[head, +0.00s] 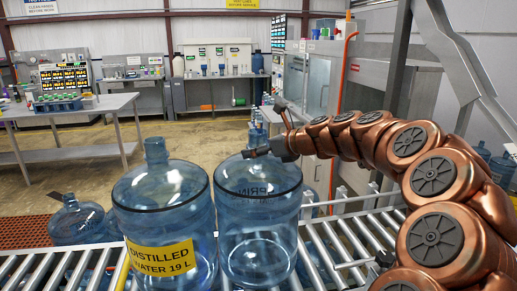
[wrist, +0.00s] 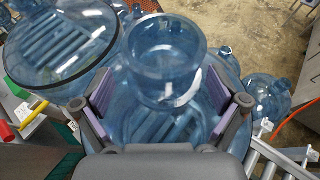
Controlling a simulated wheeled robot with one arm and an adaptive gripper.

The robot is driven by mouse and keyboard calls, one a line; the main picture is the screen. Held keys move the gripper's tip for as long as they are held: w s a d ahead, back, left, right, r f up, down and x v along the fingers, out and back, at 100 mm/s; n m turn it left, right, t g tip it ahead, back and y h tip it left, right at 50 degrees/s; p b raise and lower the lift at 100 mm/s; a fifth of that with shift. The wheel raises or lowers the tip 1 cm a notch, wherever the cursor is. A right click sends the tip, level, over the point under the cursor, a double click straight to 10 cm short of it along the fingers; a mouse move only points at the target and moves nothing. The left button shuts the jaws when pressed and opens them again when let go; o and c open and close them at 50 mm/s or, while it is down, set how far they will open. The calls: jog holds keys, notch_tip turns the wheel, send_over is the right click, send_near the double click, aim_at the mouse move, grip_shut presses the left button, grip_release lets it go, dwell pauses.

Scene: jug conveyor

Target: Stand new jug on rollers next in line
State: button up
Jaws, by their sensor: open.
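In the head view a blue jug with a yellow label (head: 165,255) stands upright on the rollers (head: 355,240), its neck showing.
More jugs (head: 80,222) stand low beyond the conveyor at left, and one (wrist: 268,95) shows at right in the wrist view. A grey table (head: 75,108) stands at the back left. Rollers to the right of the jugs are bare. A glazed cabinet (head: 305,85) stands behind my arm.

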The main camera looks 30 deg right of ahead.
jog(key=v, duration=1.2)
jog(key=shift+a, duration=0.1)
jog(key=s+a+f+n+g+y, duration=0.1)
jog(key=s+a+f+n+g, duration=0.15)
jog(key=a+f+n, duration=0.4)
jog(key=s+a+f+n+g, duration=0.1)
jog(key=a+f+n+g, duration=0.2)
jog(key=a, duration=0.6)
jog(key=s+a+f+n+g+y, duration=0.1)
jog(key=a+f+n+g, duration=0.15)
jog(key=a+n, duration=0.45)
jog(key=s+a+f+n+g+h, duration=0.2)
jog(key=s+a+f+n+g, duration=0.2)
jog(key=s+a+f+n, duration=0.5)
jog(key=s+d+f+n+g+h, duration=0.1)
jog(key=s+d+f+n+h, duration=0.1)
jog(key=s, duration=0.5)
jog(key=s+d+f+n+g+h, duration=0.1)
jog(key=s+d+f+n, duration=0.1)
jog(key=s+n, duration=0.3)
jog(key=shift+s+d+f+g+h, duration=0.25)
jog(key=shift+s+f+g+h, duration=0.15)
jog(key=shift+s, duration=0.55)
